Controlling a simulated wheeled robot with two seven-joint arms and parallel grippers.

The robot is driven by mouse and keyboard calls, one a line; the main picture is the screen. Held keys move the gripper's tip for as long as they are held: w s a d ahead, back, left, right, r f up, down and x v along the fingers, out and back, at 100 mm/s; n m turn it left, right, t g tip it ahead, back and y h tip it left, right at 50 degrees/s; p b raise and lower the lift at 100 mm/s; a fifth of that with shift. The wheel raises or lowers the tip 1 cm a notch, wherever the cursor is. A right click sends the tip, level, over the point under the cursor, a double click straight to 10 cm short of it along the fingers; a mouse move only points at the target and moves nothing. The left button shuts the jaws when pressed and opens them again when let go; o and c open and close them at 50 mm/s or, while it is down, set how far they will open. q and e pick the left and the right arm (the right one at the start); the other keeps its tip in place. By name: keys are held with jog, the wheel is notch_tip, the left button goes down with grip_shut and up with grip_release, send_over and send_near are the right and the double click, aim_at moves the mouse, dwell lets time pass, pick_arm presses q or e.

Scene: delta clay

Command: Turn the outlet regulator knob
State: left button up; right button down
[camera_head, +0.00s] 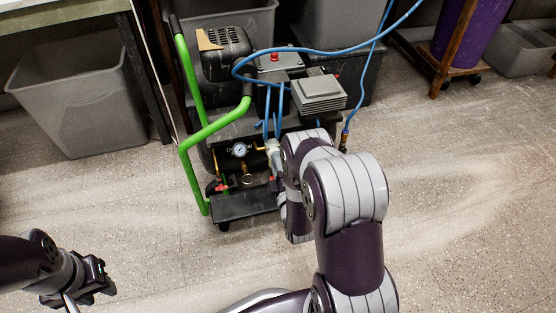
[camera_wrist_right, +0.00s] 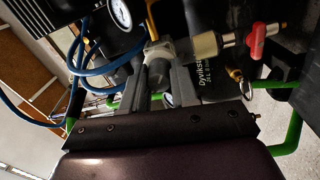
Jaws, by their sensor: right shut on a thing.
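The compressor (camera_head: 235,110) stands on the floor with a green tubular frame. The outlet regulator (camera_wrist_right: 160,50) is a light grey body on its pipework. Its dark knob (camera_wrist_right: 157,74) sits between the fingers of my right gripper (camera_wrist_right: 160,80), which are shut on it from both sides. In the head view my right arm hides most of that gripper and the knob. My left gripper (camera_head: 91,285) is at the lower left, away from the compressor. Its fingers are too small and dark to tell open from shut.
A pressure gauge (camera_wrist_right: 120,13) and a red-handled valve (camera_wrist_right: 257,41) are close to my right gripper. Blue hoses (camera_wrist_right: 78,55) loop beside it. A grey bin (camera_head: 75,100) stands at the left. The floor in front of the compressor is clear.

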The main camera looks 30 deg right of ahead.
jog(key=shift+n+y+p, duration=0.3)
jog(key=shift+n+p, duration=1.05)
jog(key=shift+n, duration=2.35)
jog(key=c, duration=0.9)
grip_release()
jog(key=shift+o, duration=0.2)
jog(key=p+v, duration=0.5)
jog(key=v, duration=0.7)
jog(key=shift+s, duration=0.4)
